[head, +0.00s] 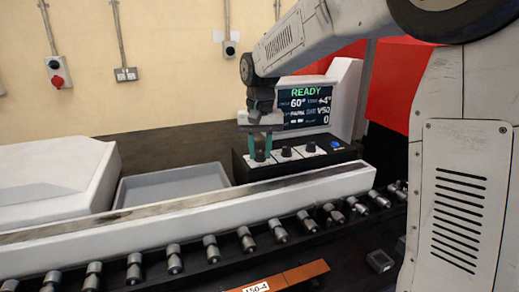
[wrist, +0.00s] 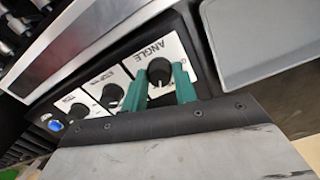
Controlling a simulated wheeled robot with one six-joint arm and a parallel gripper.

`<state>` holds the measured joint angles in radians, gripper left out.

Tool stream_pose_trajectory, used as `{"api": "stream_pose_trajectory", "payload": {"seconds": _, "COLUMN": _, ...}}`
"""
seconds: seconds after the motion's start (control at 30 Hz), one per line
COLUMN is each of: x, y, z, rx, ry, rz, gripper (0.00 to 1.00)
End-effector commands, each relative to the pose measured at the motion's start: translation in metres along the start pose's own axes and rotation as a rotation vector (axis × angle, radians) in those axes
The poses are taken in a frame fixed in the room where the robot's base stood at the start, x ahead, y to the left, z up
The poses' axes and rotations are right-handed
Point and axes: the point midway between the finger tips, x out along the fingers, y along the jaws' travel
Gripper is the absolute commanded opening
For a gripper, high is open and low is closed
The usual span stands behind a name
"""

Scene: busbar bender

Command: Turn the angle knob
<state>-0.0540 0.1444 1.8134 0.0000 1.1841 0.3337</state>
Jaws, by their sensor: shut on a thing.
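The angle knob (wrist: 159,72) is a round black knob on a white plate marked ANGLE, the leftmost of three knobs on the black control box in the head view. My gripper (wrist: 160,88) has green fingers, one on each side of this knob, and is shut on it. In the head view my gripper (head: 260,150) comes down from above onto the angle knob (head: 260,156). The screen (head: 305,107) behind reads READY and 60°. The fingers partly hide the knob's sides.
Two more black knobs (head: 286,152) (head: 310,147) and a blue button (head: 335,143) sit to the right on the control box. A white beam (head: 190,213) and several rollers (head: 247,240) lie in front. A grey tray (head: 172,185) stands to the left.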

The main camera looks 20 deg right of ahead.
Motion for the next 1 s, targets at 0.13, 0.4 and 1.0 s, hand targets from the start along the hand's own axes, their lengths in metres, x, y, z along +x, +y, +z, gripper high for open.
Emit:
{"api": "stream_pose_trajectory", "payload": {"seconds": 0.13, "x": -0.0006, "y": -0.0001, "z": -0.0001, "rx": 0.095, "ry": 0.001, "rz": 0.000, "gripper": 0.06}}
{"api": "stream_pose_trajectory", "payload": {"seconds": 0.4, "x": -0.0007, "y": -0.0001, "z": -0.0002, "rx": 0.210, "ry": 0.001, "rz": -0.001, "gripper": 0.06}}
{"api": "stream_pose_trajectory", "payload": {"seconds": 1.0, "x": -0.0009, "y": -0.0002, "z": -0.0003, "rx": 0.244, "ry": 0.002, "rz": -0.001, "gripper": 0.34}}
